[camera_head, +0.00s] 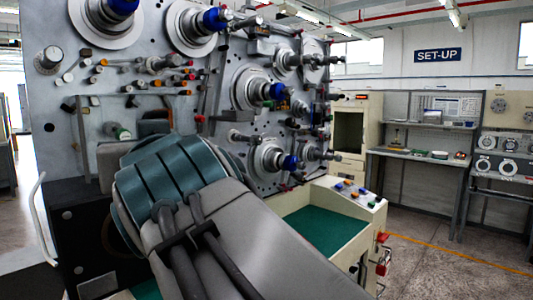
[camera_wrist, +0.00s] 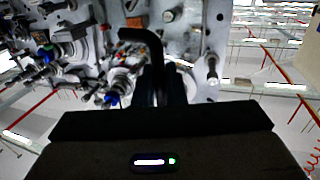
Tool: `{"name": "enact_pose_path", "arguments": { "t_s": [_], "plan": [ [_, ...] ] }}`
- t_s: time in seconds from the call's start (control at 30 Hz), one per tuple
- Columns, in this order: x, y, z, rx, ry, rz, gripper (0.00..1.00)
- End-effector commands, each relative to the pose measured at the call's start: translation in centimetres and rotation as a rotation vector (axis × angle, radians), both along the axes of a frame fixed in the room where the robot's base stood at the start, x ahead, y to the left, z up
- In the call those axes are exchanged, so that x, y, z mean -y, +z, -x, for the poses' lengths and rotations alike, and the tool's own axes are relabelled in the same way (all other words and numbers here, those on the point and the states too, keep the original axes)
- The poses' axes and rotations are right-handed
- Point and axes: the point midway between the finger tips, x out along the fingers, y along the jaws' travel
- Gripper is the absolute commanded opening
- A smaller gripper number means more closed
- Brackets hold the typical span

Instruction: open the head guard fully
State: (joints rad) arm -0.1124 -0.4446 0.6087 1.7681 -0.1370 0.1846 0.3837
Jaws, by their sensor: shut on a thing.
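In the wrist view my gripper (camera_wrist: 160,88) points at the winding machine, its dark fingers close together on a black bent bar (camera_wrist: 143,33). The bar rises from between the fingers and bends off to the left at its top. It looks like a handle, but I cannot tell whether it belongs to the head guard. No guard panel can be made out clearly in either view. In the head view my arm covers the gripper and the bar. The machine's grey face (camera_head: 215,95) carries several spindles with blue ends.
A cream console (camera_head: 345,205) with coloured buttons and a green-topped bed (camera_head: 318,228) lie right of my arm. A white bent rail (camera_head: 40,225) stands at the left. Shelves (camera_head: 420,150) stand at the back right, with open floor (camera_head: 430,265) in front.

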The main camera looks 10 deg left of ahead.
Motion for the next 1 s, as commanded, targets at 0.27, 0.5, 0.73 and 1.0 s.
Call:
{"name": "enact_pose_path", "arguments": {
  "t_s": [0.27,0.5,0.73,1.0],
  "plan": [
    [-0.2,0.3,0.2,0.005,0.002,-0.004,0.0],
    [-0.1,0.3,0.2,0.005,0.001,-0.004,0.26],
    [-0.1,0.2,0.1,0.002,0.0,-0.002,0.26],
    [-0.1,2.7,0.1,0.004,0.001,-0.003,0.26]
  ]
}}
